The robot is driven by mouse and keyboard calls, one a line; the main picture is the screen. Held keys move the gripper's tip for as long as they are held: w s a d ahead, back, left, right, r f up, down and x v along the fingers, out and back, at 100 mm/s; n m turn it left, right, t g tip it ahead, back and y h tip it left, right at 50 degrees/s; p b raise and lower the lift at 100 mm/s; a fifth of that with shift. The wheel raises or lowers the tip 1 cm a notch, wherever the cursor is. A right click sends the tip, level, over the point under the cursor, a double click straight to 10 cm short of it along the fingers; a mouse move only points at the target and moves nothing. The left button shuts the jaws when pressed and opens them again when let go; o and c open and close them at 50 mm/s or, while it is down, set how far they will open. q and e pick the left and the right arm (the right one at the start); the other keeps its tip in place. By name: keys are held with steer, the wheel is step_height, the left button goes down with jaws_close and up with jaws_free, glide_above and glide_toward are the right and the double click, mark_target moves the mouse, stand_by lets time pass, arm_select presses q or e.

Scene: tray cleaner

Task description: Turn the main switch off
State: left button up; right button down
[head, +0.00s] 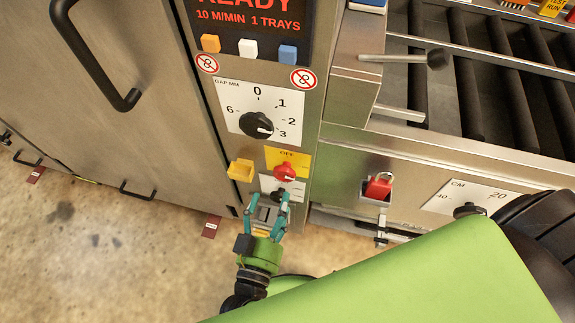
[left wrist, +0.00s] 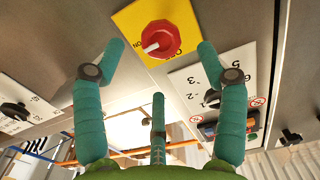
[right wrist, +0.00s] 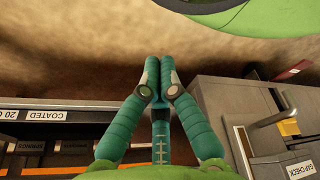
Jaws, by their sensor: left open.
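The main switch is a red rotary knob (head: 285,172) on a yellow plate (head: 300,158) marked OFF, on the front of the machine's control column. In the left wrist view the red knob (left wrist: 161,40) shows large, with a white pointer mark toward the left, on its yellow plate (left wrist: 130,18). My left gripper (head: 268,197) is open and empty, just below the knob in the head view. Its fingertips (left wrist: 161,47) spread to both sides of the knob; I cannot tell if they touch. My right gripper (right wrist: 159,66) is shut and empty, away from the switch.
Above the switch is a black GAP MM dial (head: 257,125). A yellow block-like part (head: 241,170) sticks out left of it. A small black knob (head: 278,196) lies just below. The open floor (head: 100,245) is at left.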

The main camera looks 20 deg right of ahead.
mark_target(283, 176)
arm_select(q)
steer(key=shift+w+d+r, duration=0.25)
steer(key=shift+w+d, duration=0.15)
steer(key=shift+w, duration=0.15)
steer(key=shift+w+d+r, duration=0.25)
steer(key=shift+w+d, duration=0.1)
steer(key=shift+w, duration=0.2)
steer(key=x, duration=0.3)
steer(key=shift+w+d+f, duration=0.1)
steer(key=shift+w, duration=0.05)
steer(key=shift+w+d, duration=0.2)
steer(key=shift+w, duration=0.05)
steer(key=c, duration=1)
steer(key=shift+w, duration=0.1)
steer(key=shift+c, duration=0.5)
arm_select(e)
steer(key=shift+s+a+f, duration=0.15)
steer(key=shift+s+a, duration=0.1)
steer(key=shift+s, duration=0.4)
